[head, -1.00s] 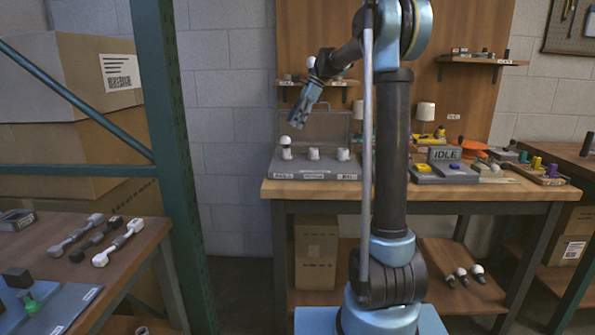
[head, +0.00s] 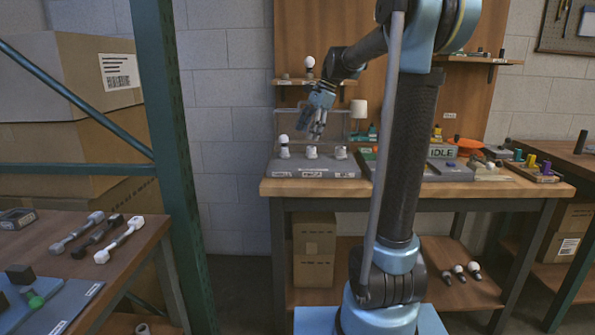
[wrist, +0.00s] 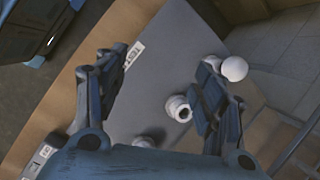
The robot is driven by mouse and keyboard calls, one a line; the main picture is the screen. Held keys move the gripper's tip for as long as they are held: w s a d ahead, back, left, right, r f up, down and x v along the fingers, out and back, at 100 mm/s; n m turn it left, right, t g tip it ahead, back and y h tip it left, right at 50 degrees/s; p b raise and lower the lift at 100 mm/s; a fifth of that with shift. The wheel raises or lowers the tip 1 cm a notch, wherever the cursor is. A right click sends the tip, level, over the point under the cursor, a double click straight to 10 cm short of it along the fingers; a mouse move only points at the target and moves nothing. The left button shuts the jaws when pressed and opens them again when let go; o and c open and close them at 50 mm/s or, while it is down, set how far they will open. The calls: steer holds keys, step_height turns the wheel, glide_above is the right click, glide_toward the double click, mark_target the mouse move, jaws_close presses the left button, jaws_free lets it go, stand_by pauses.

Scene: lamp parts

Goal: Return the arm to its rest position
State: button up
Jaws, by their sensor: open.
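My gripper (head: 317,130) hangs above the grey test board (head: 300,172) on the wooden bench, fingers pointing down. In the wrist view, its two fingers (wrist: 165,75) are spread wide with nothing between them. The board carries three white sockets in a row. A round white bulb (head: 283,140) stands on the left socket. The middle socket (head: 311,152) and right socket (head: 340,152) hold no bulb. The wrist view shows the bulb (wrist: 234,69) just outside the right finger and an empty socket (wrist: 179,108) between the fingers, below them.
A small shelf (head: 350,82) with a bulb on it is behind my arm. A green rack post (head: 170,150) and a side table (head: 120,262) are at the left.

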steer(key=s+d+f+n+h, duration=0.1)
steer(key=s+d+f+n, duration=0.3)
steer(key=s+f, duration=0.4)
steer(key=s+d+f+n+t+h, duration=0.1)
steer(key=s+d+f+n, duration=0.3)
steer(key=s+f, duration=0.5)
steer(key=s+d+f+n+t+h, duration=0.1)
steer(key=s+d+f+n, duration=0.3)
steer(key=s, duration=1.2)
steer(key=d+f+h, duration=0.1)
steer(key=d+f, duration=0.2)
steer(key=f, duration=0.1)
steer(key=shift+f+n+h, duration=0.2)
steer(key=shift+n+h, duration=0.1)
steer(key=shift+w+f, duration=0.2)
steer(key=shift+w, duration=0.15)
